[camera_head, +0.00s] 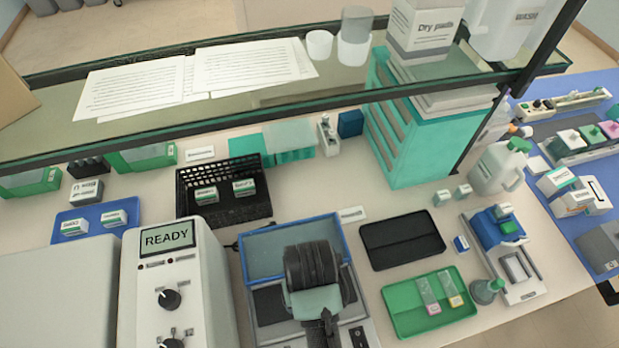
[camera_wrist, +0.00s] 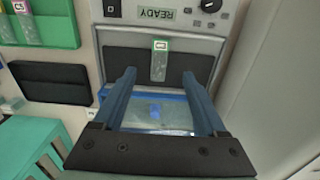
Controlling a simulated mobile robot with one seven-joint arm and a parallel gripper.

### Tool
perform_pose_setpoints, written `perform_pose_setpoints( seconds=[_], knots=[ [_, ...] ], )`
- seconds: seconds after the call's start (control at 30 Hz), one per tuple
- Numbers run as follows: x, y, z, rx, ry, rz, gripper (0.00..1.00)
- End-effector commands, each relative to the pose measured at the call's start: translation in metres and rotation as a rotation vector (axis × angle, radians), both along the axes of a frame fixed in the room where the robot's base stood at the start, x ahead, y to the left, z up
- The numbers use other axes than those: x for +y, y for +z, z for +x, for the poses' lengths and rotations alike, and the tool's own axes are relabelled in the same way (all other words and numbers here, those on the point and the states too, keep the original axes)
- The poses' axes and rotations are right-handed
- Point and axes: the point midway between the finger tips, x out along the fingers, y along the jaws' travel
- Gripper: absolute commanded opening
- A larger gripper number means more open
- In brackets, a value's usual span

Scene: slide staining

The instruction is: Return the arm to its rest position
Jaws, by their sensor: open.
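My gripper (camera_wrist: 158,76) is open in the wrist view, with its two dark blue fingers apart and nothing held between them. It is above a station with a blue-framed clear panel (camera_wrist: 158,113) and a dark plate (camera_wrist: 120,64). A glass slide (camera_wrist: 159,66) with a pale label lies on that plate, past the fingertips and apparently clear of them. In the head view the blue-framed station (camera_head: 262,262) is partly covered by dark parts that seem to be my wrist; the fingers cannot be made out there.
The white READY unit (camera_head: 140,300) stands left of the station. To the right are an empty black tray (camera_head: 402,240) and a green tray (camera_head: 405,320) with two slides. A teal rack (camera_head: 420,145) and a glass shelf (camera_head: 270,100) with papers stand behind.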

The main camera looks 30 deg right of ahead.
Motion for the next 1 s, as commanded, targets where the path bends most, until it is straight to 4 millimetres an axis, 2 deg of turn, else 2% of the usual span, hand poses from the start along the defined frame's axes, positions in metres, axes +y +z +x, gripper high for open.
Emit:
perform_pose_setpoints(
  seconds=[0.1, 0.23, 0.77, 0.87, 0.97, 1.0],
  knots=[
    [0.0, 0.017, 0.001, -0.003, 0.001, -0.001, 0.74],
    [0.0, 0.028, 0.0, -0.002, 0.0, -0.001, 0.74],
    [0.0, 0.031, 0.001, -0.003, 0.001, -0.001, 0.74],
    [-0.003, 0.036, 0.016, -0.059, 0.008, -0.02, 0.74],
    [-0.007, 0.055, 0.056, -0.209, 0.028, -0.069, 0.74],
    [-0.009, 0.068, 0.077, -0.296, 0.038, -0.095, 0.74]
  ],
)
